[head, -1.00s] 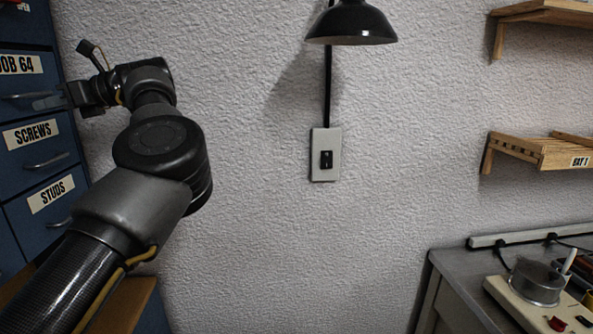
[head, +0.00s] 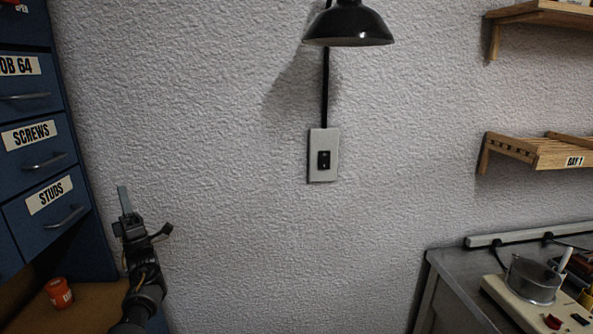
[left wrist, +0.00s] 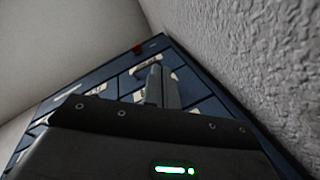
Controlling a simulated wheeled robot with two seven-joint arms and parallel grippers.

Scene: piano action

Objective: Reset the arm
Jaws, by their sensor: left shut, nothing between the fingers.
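My left gripper (head: 124,200) is at the lower left of the head view, in front of the textured wall and just right of the blue drawer cabinet (head: 83,215). Its fingers point up, are shut together and hold nothing. They stand apart from the drawer handles. In the left wrist view the shut fingers (left wrist: 158,86) show with the cabinet (left wrist: 90,85) behind them and the wall close on the right. My right gripper is in neither view.
Drawers labelled SCREWS (head: 36,144) and STUDS (head: 48,204) look shut. An orange jar (head: 59,293) stands on a brown surface below. A black lamp (head: 348,24) hangs above a wall switch (head: 323,156). A grey workbench (head: 455,282) and wooden shelves (head: 545,151) are at right.

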